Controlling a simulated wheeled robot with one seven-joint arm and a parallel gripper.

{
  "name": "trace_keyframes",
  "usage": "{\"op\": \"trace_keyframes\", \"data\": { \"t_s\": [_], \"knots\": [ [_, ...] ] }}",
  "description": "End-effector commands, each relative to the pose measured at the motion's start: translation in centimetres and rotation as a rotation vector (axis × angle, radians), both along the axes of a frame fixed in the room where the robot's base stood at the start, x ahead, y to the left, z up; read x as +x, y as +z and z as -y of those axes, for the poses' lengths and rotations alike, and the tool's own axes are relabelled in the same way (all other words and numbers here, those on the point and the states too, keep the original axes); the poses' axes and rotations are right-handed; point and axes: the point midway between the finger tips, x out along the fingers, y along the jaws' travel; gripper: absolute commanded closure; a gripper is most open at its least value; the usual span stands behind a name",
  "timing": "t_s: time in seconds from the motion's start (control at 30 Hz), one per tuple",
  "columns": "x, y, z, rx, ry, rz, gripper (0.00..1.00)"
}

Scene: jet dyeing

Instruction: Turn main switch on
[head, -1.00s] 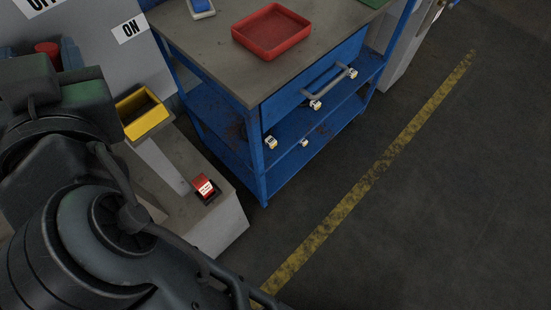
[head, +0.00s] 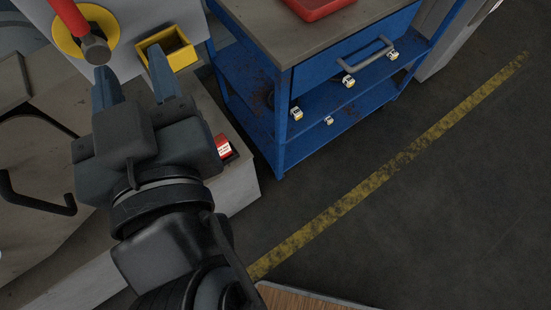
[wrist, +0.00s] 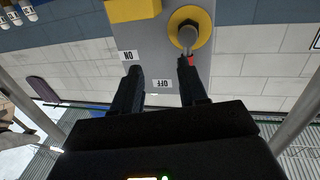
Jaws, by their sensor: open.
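The main switch is a round yellow plate with a red handle (head: 70,14) and a grey hub (head: 95,49) on a grey panel. In the wrist view, which is upside down, the yellow plate (wrist: 204,18) and hub show, with a little red beside my finger. The handle runs from the hub toward the OFF label (wrist: 162,83); the ON label (wrist: 129,56) is off to one side. My gripper (head: 130,62) is open and empty, just in front of the panel. One finger overlaps the handle in the wrist view; I cannot tell whether they touch.
A yellow bin (head: 181,59) is fixed right of the switch. A red rocker switch (head: 223,147) sits on the grey ledge below. A blue workbench (head: 283,108) with a red tray (head: 318,8) stands to the right. The floor beyond is clear.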

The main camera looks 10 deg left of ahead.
Motion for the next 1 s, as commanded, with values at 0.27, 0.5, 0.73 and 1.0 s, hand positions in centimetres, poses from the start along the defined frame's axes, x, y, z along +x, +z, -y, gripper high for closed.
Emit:
{"op": "trace_keyframes", "data": {
  "t_s": [0.27, 0.5, 0.73, 1.0],
  "knots": [
    [1.1, -4.5, 2.9, -0.034, -0.018, -0.009, 0.57],
    [1.7, -8.0, 5.5, -0.058, -0.033, -0.02, 0.57],
    [2.0, -11.2, 8.1, -0.076, -0.051, -0.031, 0.57],
    [2.0, -14.8, 11.3, -0.094, -0.075, -0.048, 0.57]
  ]
}}
